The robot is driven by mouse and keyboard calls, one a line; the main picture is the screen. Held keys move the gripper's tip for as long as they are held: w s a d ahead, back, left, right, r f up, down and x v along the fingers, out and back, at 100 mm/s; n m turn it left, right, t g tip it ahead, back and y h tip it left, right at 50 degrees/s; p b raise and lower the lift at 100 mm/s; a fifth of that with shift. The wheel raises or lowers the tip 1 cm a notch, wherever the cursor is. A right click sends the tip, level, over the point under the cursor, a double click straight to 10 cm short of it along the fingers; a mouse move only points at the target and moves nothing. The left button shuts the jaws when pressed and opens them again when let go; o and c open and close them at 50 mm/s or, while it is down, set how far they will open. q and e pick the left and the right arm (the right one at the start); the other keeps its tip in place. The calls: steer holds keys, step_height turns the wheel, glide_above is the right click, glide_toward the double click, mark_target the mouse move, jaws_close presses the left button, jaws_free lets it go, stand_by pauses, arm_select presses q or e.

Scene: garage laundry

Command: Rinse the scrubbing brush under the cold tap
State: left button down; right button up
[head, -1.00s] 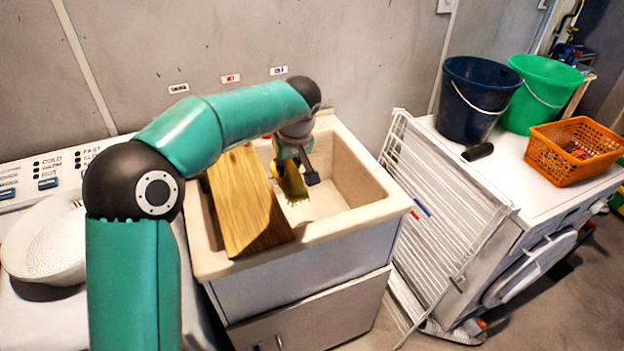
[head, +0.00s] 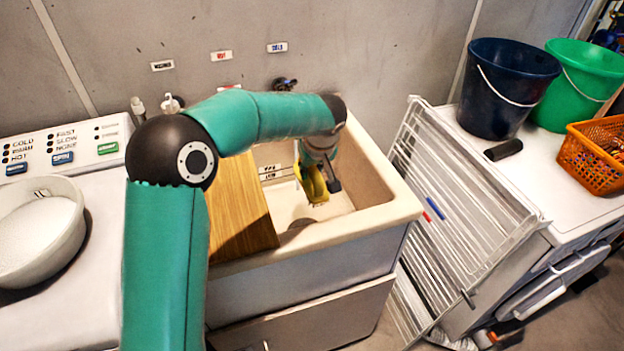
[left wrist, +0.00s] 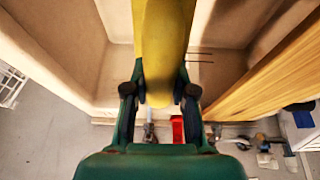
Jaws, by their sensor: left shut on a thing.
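My left gripper (head: 320,168) is over the white utility sink (head: 400,205), inside its basin outline. It is shut on the yellow scrubbing brush (head: 311,184), which hangs down from it. In the left wrist view the brush (left wrist: 163,45) stands between the two dark fingertips (left wrist: 160,95); its bristles cannot be made out. A dark tap handle (head: 285,84) shows on the wall under the cold label (head: 277,47), behind my arm. A red handle (left wrist: 178,129) shows in the left wrist view. The tap spout is hidden and I see no water. My right gripper is out of view.
A wooden board (head: 238,215) covers the sink's left part. A white drying rack (head: 455,225) leans at the sink's right. Blue (head: 508,90) and green (head: 580,88) buckets and an orange basket (head: 597,158) stand further right. A washing machine with a pale basin (head: 38,235) is left.

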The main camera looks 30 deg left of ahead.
arm_select(q)
step_height(320, 180, down, 2)
steer(key=shift+w+a+f, duration=0.1)
steer(key=shift+f, duration=0.1)
steer(key=shift+w+a+p, duration=0.35)
steer(key=shift+a+p, duration=0.1)
steer(key=w+a+f+p, duration=0.2)
steer(key=w+a+p, duration=0.6)
steer(key=w+p, duration=0.1)
steer(key=shift+w+a+f, duration=0.15)
steer(key=shift+w+f, duration=0.15)
steer(key=shift+f, duration=0.1)
stand_by(0.3)
